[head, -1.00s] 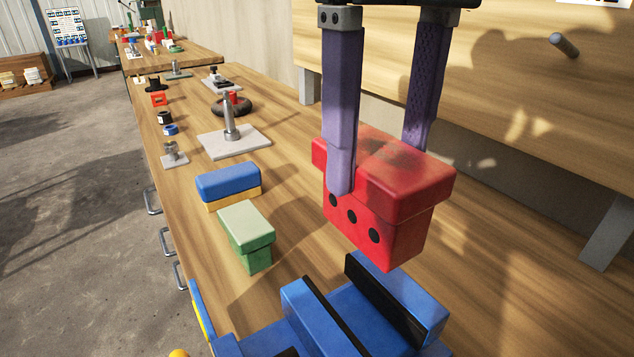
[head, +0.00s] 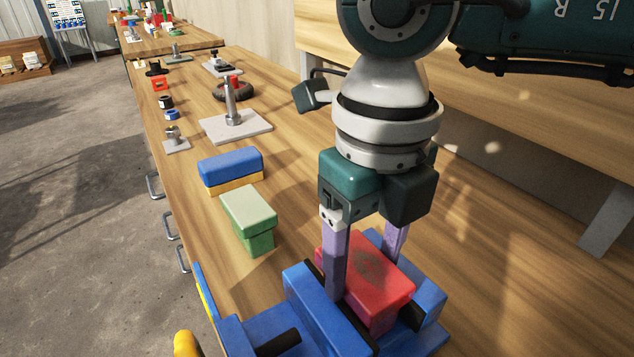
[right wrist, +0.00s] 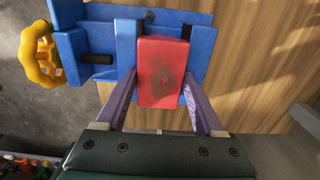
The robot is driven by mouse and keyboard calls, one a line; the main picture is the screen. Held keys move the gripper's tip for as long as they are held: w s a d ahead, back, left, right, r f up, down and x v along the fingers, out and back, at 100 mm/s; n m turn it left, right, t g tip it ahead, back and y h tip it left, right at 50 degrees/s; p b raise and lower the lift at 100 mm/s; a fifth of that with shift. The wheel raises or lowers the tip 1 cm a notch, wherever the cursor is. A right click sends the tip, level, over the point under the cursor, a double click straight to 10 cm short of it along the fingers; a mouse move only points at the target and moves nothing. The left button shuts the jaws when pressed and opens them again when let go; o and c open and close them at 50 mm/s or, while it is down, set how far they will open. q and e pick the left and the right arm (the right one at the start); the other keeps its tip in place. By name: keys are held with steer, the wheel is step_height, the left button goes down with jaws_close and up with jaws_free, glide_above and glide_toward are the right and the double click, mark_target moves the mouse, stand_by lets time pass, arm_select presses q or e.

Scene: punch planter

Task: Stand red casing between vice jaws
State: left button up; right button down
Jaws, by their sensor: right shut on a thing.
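The red casing (head: 372,275) sits low in the gap between the two jaws of the blue vice (head: 303,296), its wide top part above the jaw tops. My right gripper (head: 365,262) is shut on the casing from above, one purple finger on each side. The casing's lower part is mostly hidden by the near jaw and finger, so I cannot tell whether it touches the vice bed. In the right wrist view the casing (right wrist: 163,72) lies between the fingers and over the gap of the blue vice (right wrist: 126,30). My left gripper is not in view.
A green box (head: 249,213) and a blue and yellow box (head: 230,168) stand left of the vice. Behind them is a grey plate with a metal post (head: 233,122). The vice's yellow handle (right wrist: 40,55) sticks out past the bench edge.

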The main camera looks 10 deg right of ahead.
mark_target(364, 266)
jaws_free()
steer(key=shift+f, duration=0.1)
step_height(364, 266, up, 12)
steer(key=b, duration=0.1)
steer(key=shift+r, duration=0.2)
stand_by(0.3)
